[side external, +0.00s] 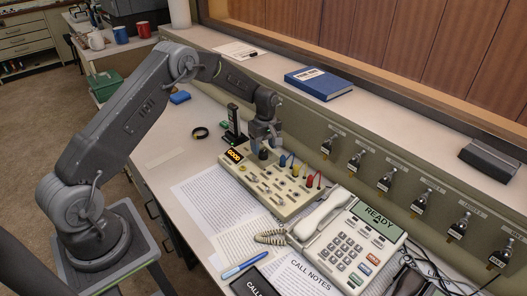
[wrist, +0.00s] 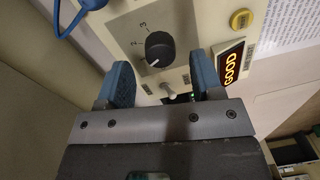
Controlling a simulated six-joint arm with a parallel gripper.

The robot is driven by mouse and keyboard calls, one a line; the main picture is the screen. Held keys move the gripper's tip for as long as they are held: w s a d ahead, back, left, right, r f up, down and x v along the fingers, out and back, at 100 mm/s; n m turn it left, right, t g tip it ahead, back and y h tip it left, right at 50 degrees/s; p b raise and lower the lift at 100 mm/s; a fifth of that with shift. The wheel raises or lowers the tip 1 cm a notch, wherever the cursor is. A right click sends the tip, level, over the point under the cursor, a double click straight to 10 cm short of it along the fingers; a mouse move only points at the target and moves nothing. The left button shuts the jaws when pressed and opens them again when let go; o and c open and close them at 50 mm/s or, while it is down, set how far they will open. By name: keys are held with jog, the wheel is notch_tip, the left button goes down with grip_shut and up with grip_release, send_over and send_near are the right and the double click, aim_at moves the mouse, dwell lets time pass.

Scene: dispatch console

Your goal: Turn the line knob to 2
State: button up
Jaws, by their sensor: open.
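The line knob (wrist: 160,49) is a round black knob on the cream console panel (wrist: 192,22). In the wrist view the printed 2 is to its left and the 3 to its upper left. Its white pointer mark faces down and slightly left, away from the 2. In the side view the dark knob (side external: 263,154) shows at the console's back left end. My gripper (side external: 262,139) is just above it there. In the wrist view my gripper (wrist: 161,64) has its blue fingers apart, with the knob ahead of the gap. I cannot tell whether they touch the panel.
A lit GOOD display (wrist: 231,67) and a yellow button (wrist: 242,19) are right of the knob. A light toggle lever (wrist: 168,91) stands between the fingers.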

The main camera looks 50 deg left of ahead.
jog(key=shift+f, duration=1.3)
jog(key=c, duration=0.9)
jog(key=shift+m, duration=0.3)
jog(key=m, duration=0.4)
jog(key=shift+m+y, duration=0.3)
jog(key=shift+m, duration=2.2)
